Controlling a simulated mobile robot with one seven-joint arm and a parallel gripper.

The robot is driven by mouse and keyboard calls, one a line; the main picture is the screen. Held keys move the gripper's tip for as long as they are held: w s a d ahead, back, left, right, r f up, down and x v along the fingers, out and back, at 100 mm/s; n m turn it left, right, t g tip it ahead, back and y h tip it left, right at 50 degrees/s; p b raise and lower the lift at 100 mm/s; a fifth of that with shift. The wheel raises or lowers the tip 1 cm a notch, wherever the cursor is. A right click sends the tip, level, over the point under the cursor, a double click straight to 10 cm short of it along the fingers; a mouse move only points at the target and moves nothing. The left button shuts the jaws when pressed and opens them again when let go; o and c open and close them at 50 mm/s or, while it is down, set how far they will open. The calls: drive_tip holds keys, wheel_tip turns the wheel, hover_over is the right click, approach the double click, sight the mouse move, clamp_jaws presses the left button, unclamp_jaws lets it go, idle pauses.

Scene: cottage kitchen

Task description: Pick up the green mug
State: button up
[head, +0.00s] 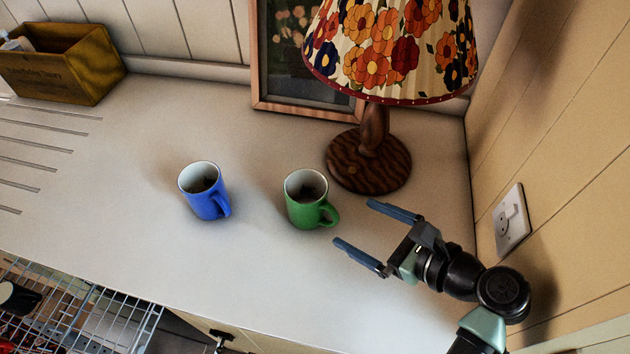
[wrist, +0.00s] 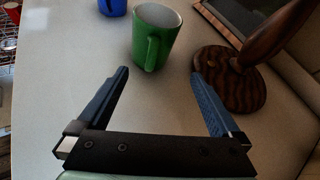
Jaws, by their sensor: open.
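The green mug (head: 304,207) stands upright on the white counter, its handle toward my gripper. In the wrist view the green mug (wrist: 152,42) is ahead of the fingers, slightly left of the middle between them. My gripper (head: 352,222) is open and empty, to the right of the mug and apart from it. Its two blue fingers also show in the wrist view (wrist: 160,75), with bare counter between them. A blue mug (head: 203,192) stands upright to the left of the green one; only its lower part shows in the wrist view (wrist: 112,6).
A lamp with a round wooden base (head: 368,164) and flowered shade (head: 395,50) stands close behind the green mug, near my right finger. A framed picture (head: 262,60) leans at the back. A wooden box (head: 62,65) sits far left. A wire dish rack (head: 75,300) is front left.

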sight(322, 217)
drive_tip(key=shift+s+f+m+y, duration=0.2)
drive_tip(key=shift+f+m+y, duration=0.2)
drive_tip(key=shift+f+m, duration=0.1)
drive_tip(key=shift+a+f, duration=0.15)
drive_tip(key=shift+a, duration=0.2)
drive_tip(key=x, duration=0.5)
drive_tip(key=shift+s+a, duration=0.15)
drive_tip(key=shift+a, duration=0.1)
drive_tip(key=shift+x, duration=2.95)
drive_tip(key=shift+f, duration=0.1)
drive_tip(key=c, duration=1.3)
